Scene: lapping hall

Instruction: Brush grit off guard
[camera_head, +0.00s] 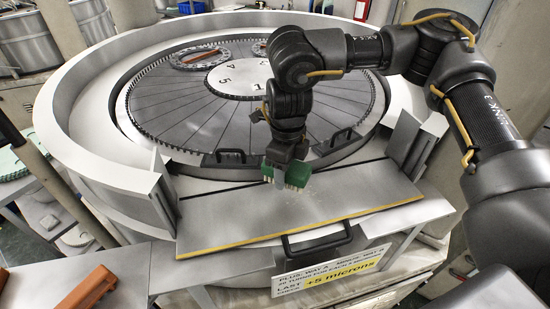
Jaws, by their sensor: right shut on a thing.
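My right gripper (287,172) points down at the front of the big round machine. It is shut on a green brush (297,173) with pale bristles. The brush is over the guard (228,226), a flat grey panel with a yellow front edge and a black handle below it. The bristles are at or just above the panel; I cannot tell whether they touch. Faint pale specks of grit (312,211) show on the guard in front of the brush. My left gripper is not in view.
The lapping plate (180,112) with its toothed rim lies behind the guard. Grey upright posts stand at the guard's left (158,190) and right (408,140) ends. A sign (330,275) hangs in front. An orange-brown bar (88,287) lies on the left bench.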

